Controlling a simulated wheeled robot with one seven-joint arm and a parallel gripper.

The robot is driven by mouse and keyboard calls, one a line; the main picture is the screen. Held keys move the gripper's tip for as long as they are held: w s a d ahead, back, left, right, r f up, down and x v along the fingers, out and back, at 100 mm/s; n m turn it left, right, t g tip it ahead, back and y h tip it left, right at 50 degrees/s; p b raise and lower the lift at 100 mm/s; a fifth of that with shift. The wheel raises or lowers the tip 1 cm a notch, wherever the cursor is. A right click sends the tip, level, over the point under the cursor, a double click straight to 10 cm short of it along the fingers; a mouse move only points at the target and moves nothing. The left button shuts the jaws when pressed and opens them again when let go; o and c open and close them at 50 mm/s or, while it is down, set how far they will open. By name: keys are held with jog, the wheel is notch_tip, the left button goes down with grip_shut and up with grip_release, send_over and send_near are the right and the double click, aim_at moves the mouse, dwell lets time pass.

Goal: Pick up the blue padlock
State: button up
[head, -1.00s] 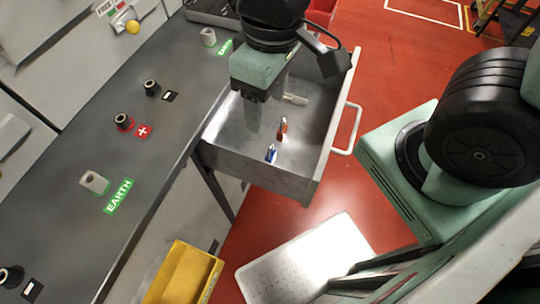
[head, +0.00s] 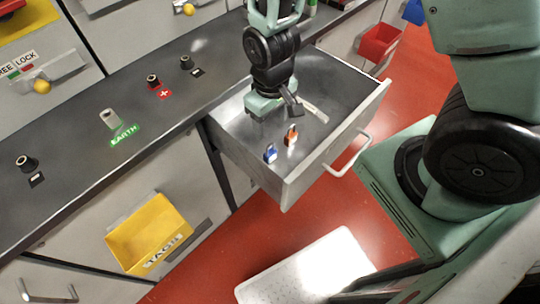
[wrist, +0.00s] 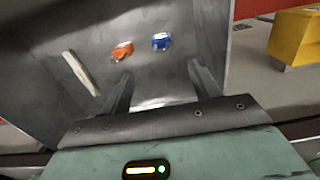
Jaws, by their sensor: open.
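The blue padlock (head: 270,153) lies in the open metal drawer (head: 235,146), near its front left corner. It also shows in the wrist view (wrist: 161,41), beyond the fingertips and between them and the drawer wall. An orange padlock (head: 291,136) lies close beside it, to its right in the head view and to its left in the wrist view (wrist: 122,50). My gripper (wrist: 158,76) is open and empty, with its two fingers spread. In the head view it is over the drawer, behind the padlocks, and its fingers are mostly hidden there.
A pale stick-like object (head: 316,112) lies in the drawer, right of my gripper. The drawer has upright walls and a front handle (head: 348,155). A grey counter (head: 75,150) runs along the left.

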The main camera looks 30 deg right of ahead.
aim_at(270, 152)
notch_tip(270, 152, down, 8)
jog(key=shift+f, duration=0.25)
jog(key=shift+s+a+f+p, duration=0.1)
jog(key=shift+f+p, duration=0.05)
jog(key=shift+f, duration=1.2)
jog(key=shift+a+f+p, duration=0.1)
jog(key=shift+f+p, duration=0.05)
jog(key=shift+f, duration=1.15)
jog(key=c, duration=1.1)
notch_tip(270, 152, up, 10)
jog(key=shift+r, duration=0.1)
